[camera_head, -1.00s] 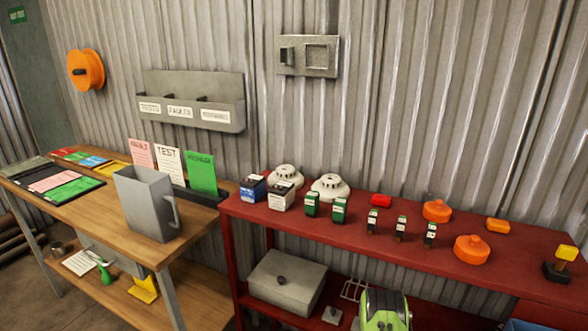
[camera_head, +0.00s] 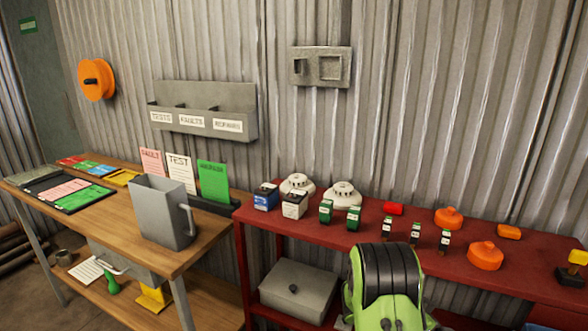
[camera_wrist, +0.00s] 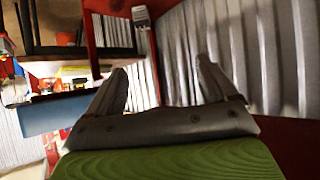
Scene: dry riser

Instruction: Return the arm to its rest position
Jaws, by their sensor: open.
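My arm shows in the head view as a green and black link at the bottom, in front of the red shelf (camera_head: 400,210). My gripper is out of the head view. In the wrist view my gripper (camera_wrist: 165,75) is open, with its two grey fingers apart and nothing between them. Beyond the fingers are a red upright and the corrugated wall (camera_wrist: 240,50). The wrist view is strongly tilted and partly blurred.
The red shelf holds smoke detectors (camera_head: 342,195), small green boxes (camera_head: 354,217) and orange caps (camera_head: 485,256). A grey box (camera_head: 297,290) sits on its lower level. A wooden bench (camera_head: 200,243) with a grey jug (camera_head: 162,212) stands left. A labelled wall rack (camera_head: 205,110) hangs above.

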